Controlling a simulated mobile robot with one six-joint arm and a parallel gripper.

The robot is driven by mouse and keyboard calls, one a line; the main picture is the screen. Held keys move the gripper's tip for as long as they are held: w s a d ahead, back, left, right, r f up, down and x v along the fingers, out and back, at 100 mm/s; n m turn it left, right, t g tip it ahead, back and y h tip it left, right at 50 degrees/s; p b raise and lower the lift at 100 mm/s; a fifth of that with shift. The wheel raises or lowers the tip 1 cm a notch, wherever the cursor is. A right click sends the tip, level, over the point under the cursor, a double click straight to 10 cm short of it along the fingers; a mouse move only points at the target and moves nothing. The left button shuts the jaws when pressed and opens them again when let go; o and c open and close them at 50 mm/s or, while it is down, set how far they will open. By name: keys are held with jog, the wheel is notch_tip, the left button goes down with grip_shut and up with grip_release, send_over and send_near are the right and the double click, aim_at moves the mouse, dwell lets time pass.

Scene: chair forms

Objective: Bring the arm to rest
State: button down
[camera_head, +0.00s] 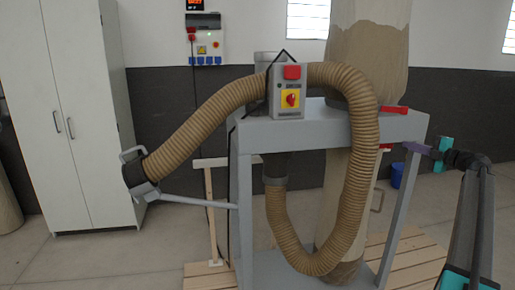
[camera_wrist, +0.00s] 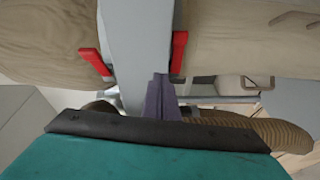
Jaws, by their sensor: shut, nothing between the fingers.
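My gripper (camera_head: 415,148) is purple and points left at the right end of a grey machine frame (camera_head: 310,124). Its fingers are together and hold nothing. In the wrist view the gripper (camera_wrist: 162,95) points at the grey frame (camera_wrist: 142,45), between two red levers. I cannot tell whether the fingertips touch the frame.
The machine carries a ribbed tan hose (camera_head: 365,130), a switch box (camera_head: 288,92) and a tan bag (camera_head: 367,45). A red lever (camera_head: 393,110) sits near my gripper. A blue bucket (camera_head: 397,175) stands behind. A white cabinet (camera_head: 75,120) is at left. Wooden slats (camera_head: 415,262) lie below.

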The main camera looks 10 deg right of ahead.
jog(key=w+a+f+g+y, duration=0.2)
jog(key=w+a+f+g, duration=0.15)
jog(key=a+f, duration=1.1)
jog(key=w+a+f+g+y, duration=0.15)
jog(key=w+a+f, duration=0.25)
jog(key=a+f, duration=1.1)
jog(key=s+a+f+g, duration=0.3)
jog(key=s+a+f, duration=0.3)
jog(key=a+f, duration=0.65)
jog(key=s+a+f+g, duration=0.3)
jog(key=s+a+f, duration=0.3)
jog(key=a+f, duration=0.65)
jog(key=s+a+f+m+g+h, duration=0.15)
jog(key=s+a+f, duration=0.25)
jog(key=s+f, duration=0.45)
jog(key=s+a+f+m+g, duration=0.25)
jog(key=s+a+f, duration=0.2)
jog(key=s, duration=0.65)
jog(key=s+a+f+m+g+h, duration=0.1)
jog(key=s+a+f+g, duration=0.25)
jog(key=s+f, duration=0.5)
jog(key=s+d+f+m+g+h, duration=0.1)
jog(key=s+d+m+g+h, duration=0.2)
jog(key=s, duration=1.2)
jog(key=s+d+r+m+h, duration=0.1)
jog(key=s+d+m+h, duration=0.3)
jog(key=m, duration=0.8)
jog(key=s+d, duration=0.2)
jog(key=s, duration=0.2)
jog(key=shift+r+m, duration=0.3)
